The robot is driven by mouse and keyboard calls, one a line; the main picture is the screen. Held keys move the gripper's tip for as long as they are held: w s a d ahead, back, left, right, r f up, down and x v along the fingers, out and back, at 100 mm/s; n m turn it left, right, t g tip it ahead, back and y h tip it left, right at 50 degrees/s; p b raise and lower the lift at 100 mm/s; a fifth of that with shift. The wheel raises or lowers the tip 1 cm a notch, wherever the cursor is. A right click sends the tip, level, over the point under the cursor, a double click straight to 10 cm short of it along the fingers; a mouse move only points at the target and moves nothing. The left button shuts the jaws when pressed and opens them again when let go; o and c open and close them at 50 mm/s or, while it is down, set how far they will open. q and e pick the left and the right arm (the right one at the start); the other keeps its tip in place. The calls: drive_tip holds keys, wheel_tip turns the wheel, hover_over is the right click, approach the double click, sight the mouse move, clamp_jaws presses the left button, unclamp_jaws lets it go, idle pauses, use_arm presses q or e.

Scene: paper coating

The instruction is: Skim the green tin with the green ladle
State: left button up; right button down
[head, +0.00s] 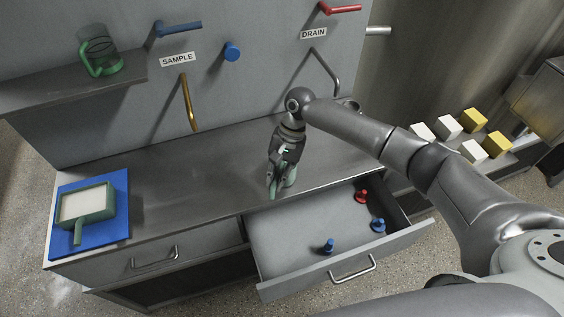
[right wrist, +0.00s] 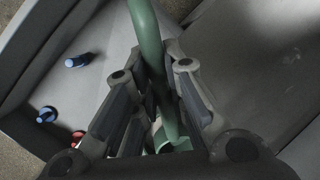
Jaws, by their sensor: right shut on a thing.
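My right gripper (head: 280,180) points down over the front edge of the counter, beside the open drawer. It is shut on the green ladle (head: 291,177), of which only a small part shows in the head view. In the right wrist view the ladle's curved green handle (right wrist: 149,40) runs between the fingers (right wrist: 155,92), with a rounded green part partly hidden below. The green tin (head: 85,205), square with a handle and pale contents, lies on a blue mat (head: 119,222) at the counter's left end, well apart from the gripper. My left gripper is not in view.
The open drawer (head: 285,234) holds blue and red pegs. A glass jug with a green handle (head: 100,57) stands on the left shelf (head: 50,92). Handles and levers stick out from the back wall. White and yellow blocks (head: 448,125) stand at right. The counter's middle (head: 190,178) is clear.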

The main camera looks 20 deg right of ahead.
drive_tip(key=shift+f+p, duration=0.2)
drive_tip(key=shift+p, duration=0.2)
idle(1.2)
drive_tip(key=shift+r, duration=0.1)
idle(0.4)
wheel_tip(320, 180, up, 4)
drive_tip(key=p, duration=0.4)
drive_tip(key=shift+p, duration=0.35)
wheel_tip(320, 180, up, 3)
drive_tip(key=p, duration=0.3)
drive_tip(key=shift+r+p, duration=0.9)
drive_tip(key=shift+r, duration=0.05)
